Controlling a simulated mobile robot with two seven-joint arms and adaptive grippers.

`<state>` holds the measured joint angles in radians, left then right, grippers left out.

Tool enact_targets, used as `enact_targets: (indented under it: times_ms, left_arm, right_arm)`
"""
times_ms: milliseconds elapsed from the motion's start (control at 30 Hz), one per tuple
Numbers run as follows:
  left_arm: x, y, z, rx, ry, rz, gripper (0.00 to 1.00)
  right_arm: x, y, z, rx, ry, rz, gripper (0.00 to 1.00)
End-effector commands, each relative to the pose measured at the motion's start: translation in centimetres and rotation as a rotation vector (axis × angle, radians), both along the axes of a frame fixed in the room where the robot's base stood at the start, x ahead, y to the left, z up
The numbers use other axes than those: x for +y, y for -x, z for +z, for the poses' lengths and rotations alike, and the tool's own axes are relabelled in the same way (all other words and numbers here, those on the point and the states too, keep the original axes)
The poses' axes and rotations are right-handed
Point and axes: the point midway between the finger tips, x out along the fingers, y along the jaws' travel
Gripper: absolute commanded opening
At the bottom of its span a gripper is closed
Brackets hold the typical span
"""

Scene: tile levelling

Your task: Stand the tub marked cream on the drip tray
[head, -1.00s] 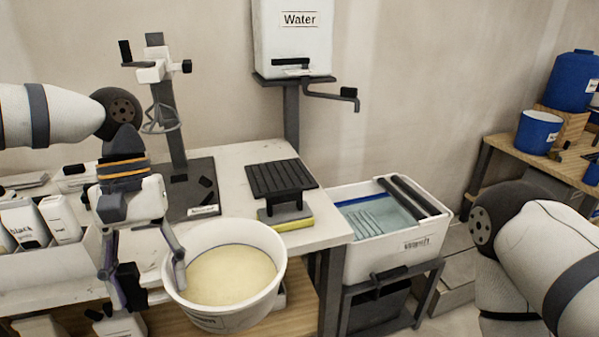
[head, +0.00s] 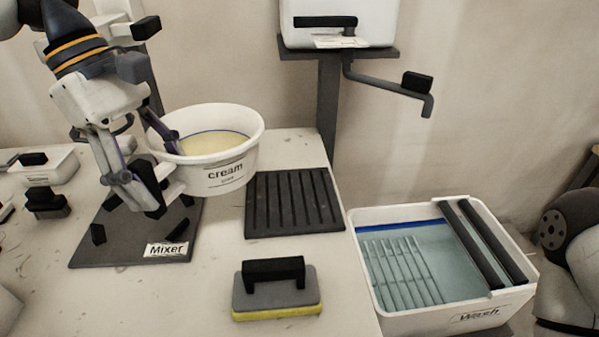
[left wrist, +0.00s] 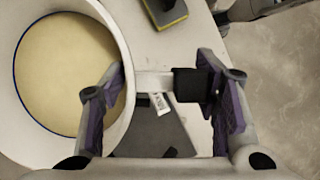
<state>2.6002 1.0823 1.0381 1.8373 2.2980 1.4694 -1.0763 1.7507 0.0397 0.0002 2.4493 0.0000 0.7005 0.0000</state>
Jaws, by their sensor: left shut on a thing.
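The tub marked cream (head: 228,172) is a white round bucket of pale yellow mix, roughly upright. It is in the air above the bench, between the mixer base and the drip tray. My left gripper (head: 158,172) is shut on its left side, at a handle that the fingers partly hide. In the left wrist view the tub (left wrist: 66,75) is at the left and the gripper (left wrist: 170,90) has a white bar and dark block between its fingers. The drip tray (head: 295,204), black and ribbed, lies bare, right of and below the tub. My right gripper is out of view.
The mixer base (head: 128,246) lies below my left gripper. A grey and yellow sponge float (head: 276,293) is in front of the tray. The water tank's stand (head: 328,110) rises behind it. The wash tub (head: 505,300) is at the right.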

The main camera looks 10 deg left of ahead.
Motion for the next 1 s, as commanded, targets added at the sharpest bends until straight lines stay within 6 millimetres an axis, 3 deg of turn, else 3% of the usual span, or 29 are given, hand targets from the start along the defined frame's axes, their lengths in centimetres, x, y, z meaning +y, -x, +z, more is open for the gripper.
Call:
enact_targets:
  times_ms: [167,433,600,867,1000]
  left_arm:
    - [-1.5,-1.2,-0.9,0.003,-0.001,0.006,0.00]
    - [-7.5,-5.7,-4.5,0.004,-0.002,0.003,0.00]
    - [-9.6,-7.4,-7.9,0.002,0.001,0.006,0.00]
    - [-11.0,-8.5,-9.8,-0.002,0.001,0.006,0.00]
    - [-11.1,-8.5,-12.4,0.000,0.000,0.007,0.00]
  right_arm:
    - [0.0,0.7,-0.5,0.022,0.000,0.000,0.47]
    - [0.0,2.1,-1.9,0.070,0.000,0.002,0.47]
    - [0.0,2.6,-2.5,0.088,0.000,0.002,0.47]
    - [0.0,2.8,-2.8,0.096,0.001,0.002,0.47]
    - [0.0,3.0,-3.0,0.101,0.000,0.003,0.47]
